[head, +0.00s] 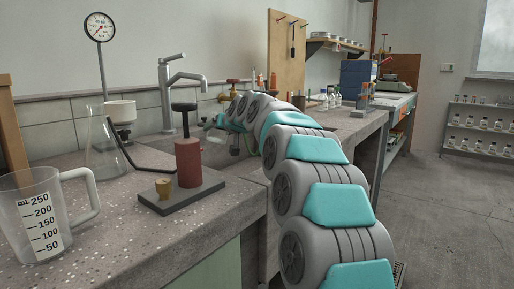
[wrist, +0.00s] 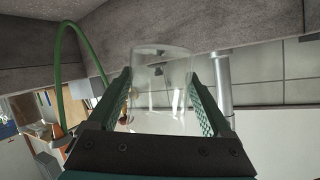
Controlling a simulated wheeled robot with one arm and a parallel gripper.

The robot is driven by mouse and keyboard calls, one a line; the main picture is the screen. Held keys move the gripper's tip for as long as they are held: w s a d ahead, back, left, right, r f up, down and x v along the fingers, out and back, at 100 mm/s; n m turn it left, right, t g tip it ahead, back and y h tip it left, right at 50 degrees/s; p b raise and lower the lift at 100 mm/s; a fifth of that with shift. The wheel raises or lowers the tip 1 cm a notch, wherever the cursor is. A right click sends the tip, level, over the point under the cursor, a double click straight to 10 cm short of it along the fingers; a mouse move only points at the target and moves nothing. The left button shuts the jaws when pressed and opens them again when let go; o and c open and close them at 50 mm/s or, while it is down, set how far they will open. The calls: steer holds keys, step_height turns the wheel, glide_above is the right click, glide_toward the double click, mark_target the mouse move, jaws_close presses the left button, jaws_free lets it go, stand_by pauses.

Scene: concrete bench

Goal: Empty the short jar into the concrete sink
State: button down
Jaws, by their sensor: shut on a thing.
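In the wrist view my gripper (wrist: 160,78) is shut on a clear glass jar (wrist: 162,95), with a finger on each side of it. The wrist picture is upside down, with concrete at the top and wall below, so the jar appears turned over. I see no clear contents in it. In the head view my gripper (head: 232,125) is at the concrete sink (head: 218,156), beyond the near counter and close to the tap. My arm hides much of the sink, and the jar is hard to make out there.
A grey tap (head: 180,90) stands behind the sink. A stand with a dark red cylinder (head: 188,163), a glass flask (head: 103,150) and a measuring jug (head: 38,215) are on the near counter. A green hose (wrist: 82,45) curves beside the jar in the wrist view.

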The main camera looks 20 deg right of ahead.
steer(key=shift+s+a+r+n+h+p, duration=0.1)
steer(key=shift+a+n+h+p, duration=0.2)
steer(key=shift+a+n+h, duration=0.65)
steer(key=shift+y, duration=0.25)
steer(key=shift+r+p, duration=0.85)
steer(key=shift+r, duration=0.7)
